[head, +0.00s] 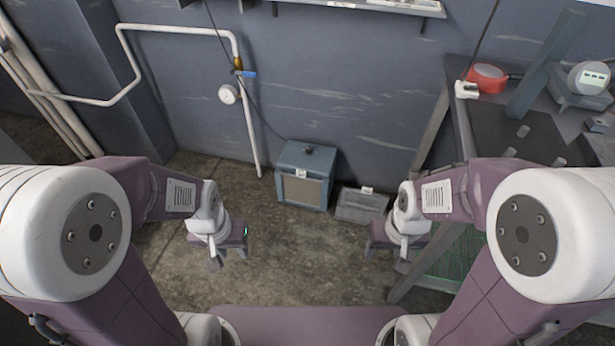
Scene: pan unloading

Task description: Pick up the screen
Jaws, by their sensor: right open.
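I cannot single out the screen with certainty in the head view. A blue-grey box (304,176) with a tan front panel stands on the floor by the wall, between my two grippers and farther off. A device with a small light display (592,78) stands on the bench at the upper right. My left gripper (216,264) hangs over the floor left of the box, apart from it; its jaw gap is too small to judge. My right gripper (402,266) is open and hangs over the floor near the bench, with nothing seen in it.
A workbench (460,125) stands at right with a dark mat (518,133) and a red round item (487,78). A low grey box (361,205) lies beside the blue-grey box. The middle floor is clear.

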